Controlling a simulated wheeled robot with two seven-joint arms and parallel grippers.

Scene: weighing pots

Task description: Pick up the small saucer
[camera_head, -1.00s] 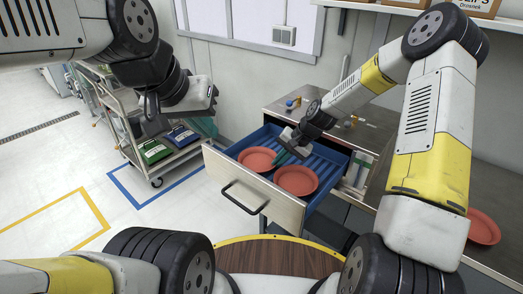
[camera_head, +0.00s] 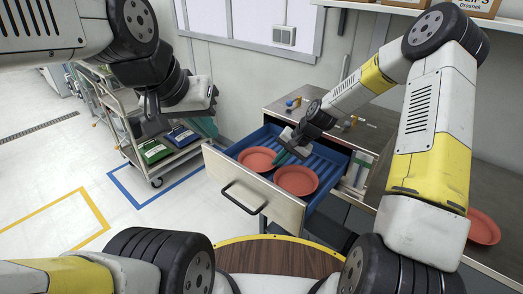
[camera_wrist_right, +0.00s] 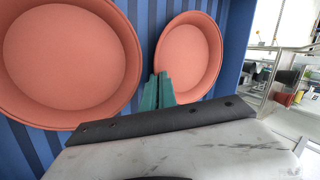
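Two reddish-orange saucers lie in the open blue drawer: a rear one (camera_head: 257,158) and a front one (camera_head: 297,179). In the right wrist view one saucer (camera_wrist_right: 72,52) is large at left and the other (camera_wrist_right: 187,55) looks smaller. My right gripper (camera_head: 281,158) reaches into the drawer between them. Its teal fingers (camera_wrist_right: 158,91) are close together and overlap the lower left rim of the smaller-looking saucer in the wrist view. I see no rim clearly between them. My left gripper (camera_head: 158,122) hangs above the floor, away from the drawer; its fingers are hard to make out.
The drawer (camera_head: 250,200) stands pulled out, its wooden front towards me. A third reddish saucer (camera_head: 482,228) lies on the counter at right, partly behind my right arm. A trolley (camera_head: 160,165) with green and blue cases stands at left. A round wooden surface (camera_head: 280,256) is at the bottom.

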